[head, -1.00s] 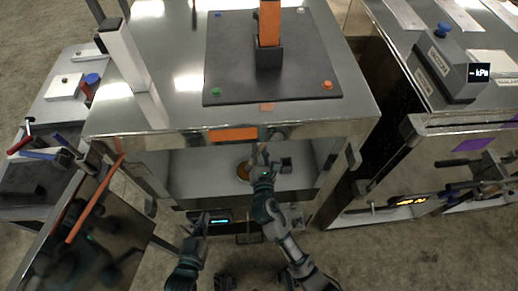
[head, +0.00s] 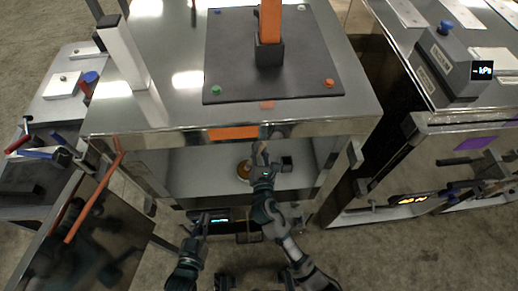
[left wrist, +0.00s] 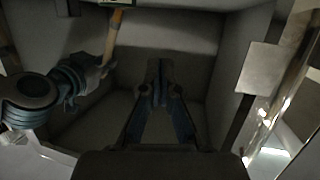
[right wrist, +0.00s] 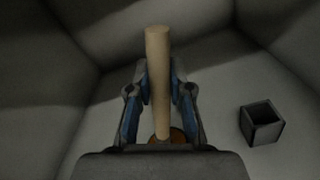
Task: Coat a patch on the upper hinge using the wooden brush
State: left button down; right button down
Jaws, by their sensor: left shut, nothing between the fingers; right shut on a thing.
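My right gripper (right wrist: 160,95) is shut on the wooden brush, whose pale round handle (right wrist: 158,75) stands between the fingers in the right wrist view. The brush head is hidden. In the head view this gripper (head: 262,162) is inside the open front compartment, near a round amber pot (head: 243,170). The pot shows partly behind the handle in the right wrist view (right wrist: 178,135). In the left wrist view the handle (left wrist: 113,35) rises from the right gripper. My left gripper (left wrist: 160,85) is shut and empty, low in front of the compartment. I cannot clearly make out the upper hinge.
A small dark open box (right wrist: 262,122) stands right of the pot. The metal top (head: 170,35) overhangs the compartment. An open door (head: 100,235) with an orange strip (head: 93,200) hangs at left. Another trailer (head: 440,150) stands at right, across a narrow gap.

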jog(key=shift+f, duration=0.1)
dwell(0.3)
